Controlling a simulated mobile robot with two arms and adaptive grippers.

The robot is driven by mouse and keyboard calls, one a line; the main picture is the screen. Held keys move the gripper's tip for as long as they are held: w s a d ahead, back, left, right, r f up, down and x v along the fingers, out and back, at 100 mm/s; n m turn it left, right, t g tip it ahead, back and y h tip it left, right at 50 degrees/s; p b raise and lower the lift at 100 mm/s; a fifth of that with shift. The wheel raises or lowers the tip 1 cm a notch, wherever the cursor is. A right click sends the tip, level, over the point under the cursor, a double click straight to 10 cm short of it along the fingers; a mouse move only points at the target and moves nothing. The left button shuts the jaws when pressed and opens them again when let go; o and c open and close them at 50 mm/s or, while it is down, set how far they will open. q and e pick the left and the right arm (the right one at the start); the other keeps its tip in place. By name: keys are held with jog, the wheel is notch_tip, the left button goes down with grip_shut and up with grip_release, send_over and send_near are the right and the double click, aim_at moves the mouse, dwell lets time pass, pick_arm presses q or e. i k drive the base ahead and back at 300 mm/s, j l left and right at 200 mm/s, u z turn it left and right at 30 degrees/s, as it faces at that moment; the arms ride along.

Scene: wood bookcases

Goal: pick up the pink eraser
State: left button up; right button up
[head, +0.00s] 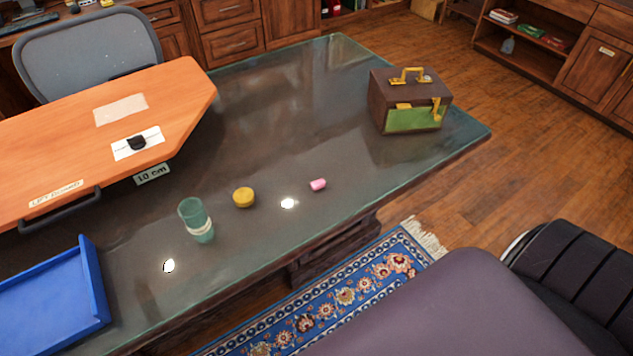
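The pink eraser (318,185) is a small pink block lying on the dark glass-topped table (290,105), near the table's front edge. A bright white spot on the table top shows just to its left. Nothing covers the eraser. Neither of my grippers shows in the head view.
A yellow round item (243,197) and a green cup (196,219) stand left of the eraser. A brown and green case (410,102) stands at the right. An orange board (75,140) and a blue tray (95,285) are at the left. Dark seats are at lower right.

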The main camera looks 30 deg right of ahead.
aim_at(315, 185)
jog(key=j+z, duration=0.3)
jog(key=k+j+z, duration=0.15)
jog(key=j+z, duration=0.15)
jog(key=k+j+z, duration=0.15)
jog(key=j+z, duration=0.15)
jog(key=j, duration=0.15)
jog(key=k+j+z, duration=0.3)
jog(key=i+j, duration=0.05)
jog(key=i, duration=0.05)
